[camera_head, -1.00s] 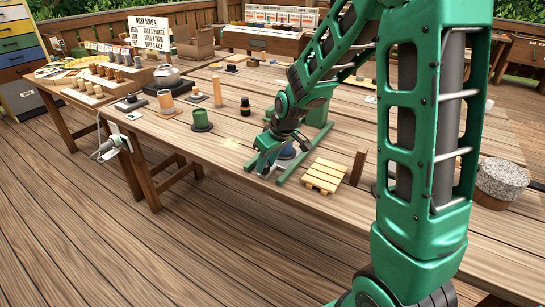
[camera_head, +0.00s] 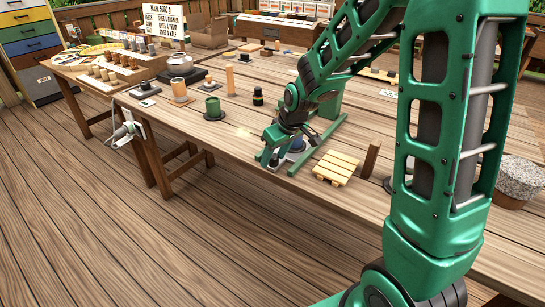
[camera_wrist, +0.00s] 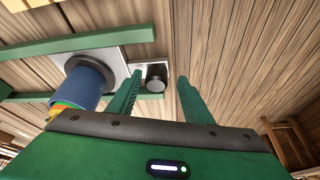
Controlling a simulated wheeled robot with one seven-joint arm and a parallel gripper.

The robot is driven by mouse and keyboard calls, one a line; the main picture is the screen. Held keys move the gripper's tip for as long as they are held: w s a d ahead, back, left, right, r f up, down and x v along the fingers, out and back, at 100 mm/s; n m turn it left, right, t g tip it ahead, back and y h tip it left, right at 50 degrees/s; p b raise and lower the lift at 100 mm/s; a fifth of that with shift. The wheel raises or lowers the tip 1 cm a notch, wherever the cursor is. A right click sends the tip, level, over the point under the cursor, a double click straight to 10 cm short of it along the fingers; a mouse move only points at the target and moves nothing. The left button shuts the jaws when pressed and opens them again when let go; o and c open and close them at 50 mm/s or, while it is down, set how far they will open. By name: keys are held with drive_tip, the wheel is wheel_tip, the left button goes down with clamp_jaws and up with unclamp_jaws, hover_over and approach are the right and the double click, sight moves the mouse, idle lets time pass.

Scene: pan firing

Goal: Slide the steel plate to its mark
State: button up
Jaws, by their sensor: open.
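The steel plate (camera_wrist: 115,58) is a flat grey sheet lying between two green rails in the wrist view, with a blue round vessel (camera_wrist: 85,82) standing on it. A short grey metal knob (camera_wrist: 155,84) sits at the plate's end. My gripper (camera_wrist: 160,77) is open, and its green fingers show on either side of the knob with gaps, not visibly touching it. In the head view my gripper (camera_head: 273,157) is low at the table's front edge, by the rails. It hides most of the plate there. A pale glowing spot (camera_head: 242,132) lies on the table left of my gripper.
A small wooden pallet (camera_head: 336,168) and an upright wooden block (camera_head: 371,157) stand right of the rails. A green cup (camera_head: 213,109) and a black-and-gold jar (camera_head: 258,97) stand farther back. The boards around the pale spot are clear.

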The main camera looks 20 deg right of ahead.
drive_tip(key=v, duration=1)
drive_tip(key=shift+r, duration=0.25)
drive_tip(key=shift+s, duration=0.1)
drive_tip(key=s+d+m+g, duration=0.1)
drive_tip(key=s+d+m, duration=0.2)
drive_tip(key=s, duration=0.7)
drive_tip(key=s+d+m+g, duration=0.2)
drive_tip(key=s+d, duration=0.4)
drive_tip(key=s, duration=0.3)
drive_tip(key=s+d+m+g+h, duration=0.1)
drive_tip(key=s+d+m, duration=0.3)
drive_tip(key=s, duration=0.6)
drive_tip(key=shift+s+d+f+m, duration=0.25)
drive_tip(key=shift+s+m, duration=0.1)
drive_tip(key=shift+m, duration=0.25)
drive_tip(key=shift+w+f, duration=0.25)
drive_tip(key=shift+w, duration=0.35)
